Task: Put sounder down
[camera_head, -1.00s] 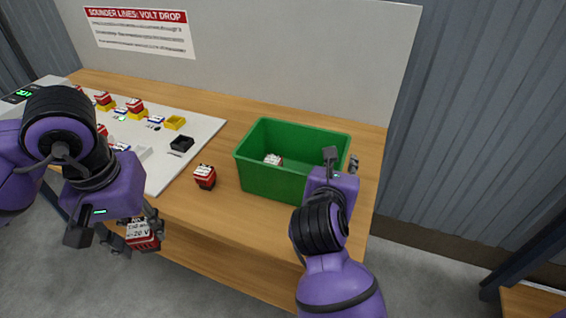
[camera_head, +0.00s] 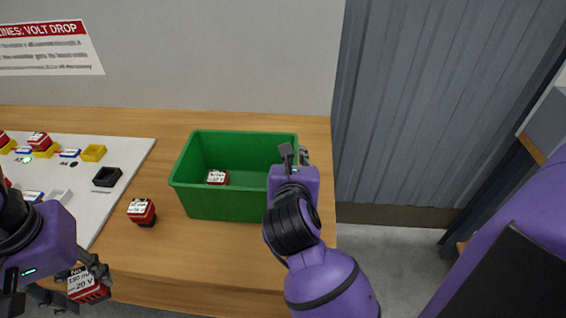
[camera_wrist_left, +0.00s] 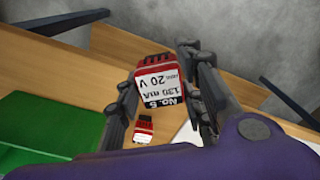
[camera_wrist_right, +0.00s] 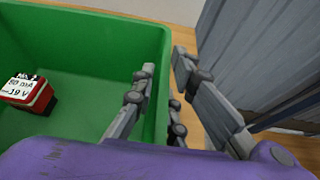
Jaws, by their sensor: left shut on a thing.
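My left gripper (camera_head: 82,285) is shut on a red sounder with a white label (camera_head: 88,287), held in front of the table's front edge. In the left wrist view its label on the held sounder (camera_wrist_left: 160,80) reads No. 5, 130 mA, 20 V. A second red sounder (camera_head: 142,211) stands on the table left of the green bin (camera_head: 232,206). Another sounder (camera_head: 217,177) lies inside the bin; it also shows in the right wrist view (camera_wrist_right: 28,92). My right gripper (camera_head: 295,156) is open at the bin's right wall, its fingers on either side of the rim.
A white board (camera_head: 125,155) at the left of the wooden table (camera_head: 190,258) carries several sounders, a yellow holder (camera_head: 93,153) and a black holder (camera_head: 107,176). A white panel with a sign (camera_head: 45,45) stands behind. Bare wood lies in front of the bin.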

